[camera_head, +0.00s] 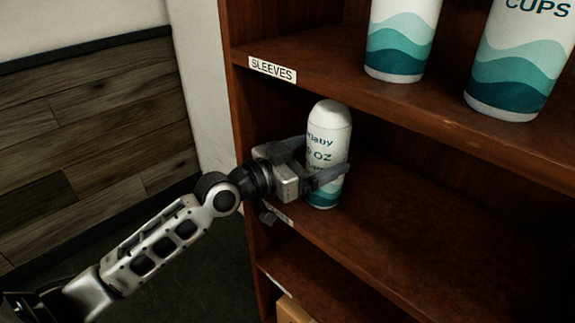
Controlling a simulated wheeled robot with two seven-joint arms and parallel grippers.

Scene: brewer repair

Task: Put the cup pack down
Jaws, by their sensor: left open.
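The cup pack (328,124) is a white cylinder with a rounded top, dark lettering and a teal band near its bottom. It stands upright on the middle shelf (410,250) near the left side of the shelf unit. My left gripper (331,163) is open, with its fingers around the pack at mid-height. One finger crosses in front of the pack and hides part of its lettering. I cannot tell whether the fingers touch it. My right gripper is not in view.
The upper shelf (350,95) has a SLEEVES label (272,69) and holds two larger wave-patterned packs, one left (400,35) and one right (520,55). The middle shelf is clear to the right. A cardboard box (293,311) shows on the bottom shelf.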

